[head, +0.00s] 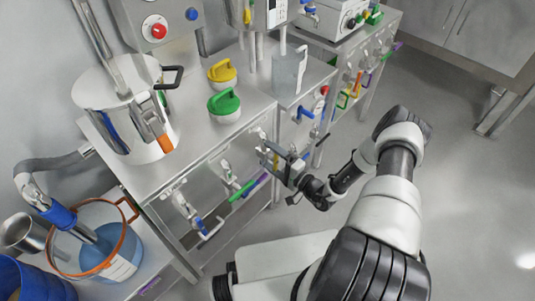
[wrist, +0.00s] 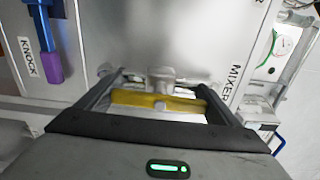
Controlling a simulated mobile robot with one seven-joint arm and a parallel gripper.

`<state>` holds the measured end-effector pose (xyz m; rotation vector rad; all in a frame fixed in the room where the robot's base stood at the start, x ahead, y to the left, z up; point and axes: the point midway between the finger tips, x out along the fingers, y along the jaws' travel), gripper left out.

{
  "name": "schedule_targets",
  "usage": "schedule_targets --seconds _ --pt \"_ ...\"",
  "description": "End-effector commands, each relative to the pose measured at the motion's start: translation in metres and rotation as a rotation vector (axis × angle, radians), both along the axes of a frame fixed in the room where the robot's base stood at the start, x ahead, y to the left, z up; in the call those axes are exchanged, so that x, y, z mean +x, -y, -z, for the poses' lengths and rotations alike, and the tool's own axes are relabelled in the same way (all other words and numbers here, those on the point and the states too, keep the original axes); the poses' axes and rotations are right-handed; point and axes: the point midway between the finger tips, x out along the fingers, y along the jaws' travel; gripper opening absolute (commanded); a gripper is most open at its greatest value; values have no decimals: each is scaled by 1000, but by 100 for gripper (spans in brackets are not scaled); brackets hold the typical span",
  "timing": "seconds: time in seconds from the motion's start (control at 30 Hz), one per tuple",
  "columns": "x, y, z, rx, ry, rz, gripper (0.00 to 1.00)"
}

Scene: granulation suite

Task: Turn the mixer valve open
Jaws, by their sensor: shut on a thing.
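The mixer valve handle is a yellow lever (wrist: 140,99) on a grey panel, with the word MIXER beside it at the right of the wrist view. It lies roughly level across that picture, with a metal valve body (wrist: 160,78) behind it. My gripper (wrist: 160,90) is shut on the yellow lever, with a dark finger at each end of it. In the head view my gripper (head: 270,157) is at the front of the steel bench, and only a small bit of yellow (head: 277,161) shows between the fingers.
A blue valve with a purple end (wrist: 52,62), labelled KNOCK, is at the left of the wrist view. In the head view a green-handled valve (head: 240,190) and a blue-handled valve (head: 305,112) flank my gripper. Open floor (head: 455,170) lies to the right.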

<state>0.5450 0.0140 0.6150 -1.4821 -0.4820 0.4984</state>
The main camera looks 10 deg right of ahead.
Motion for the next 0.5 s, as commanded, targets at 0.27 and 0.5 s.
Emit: schedule_targets --seconds 0.27,0.5 --pt "-1 2 1 -40 24 2 63" --pt "-1 2 1 -45 28 2 64"
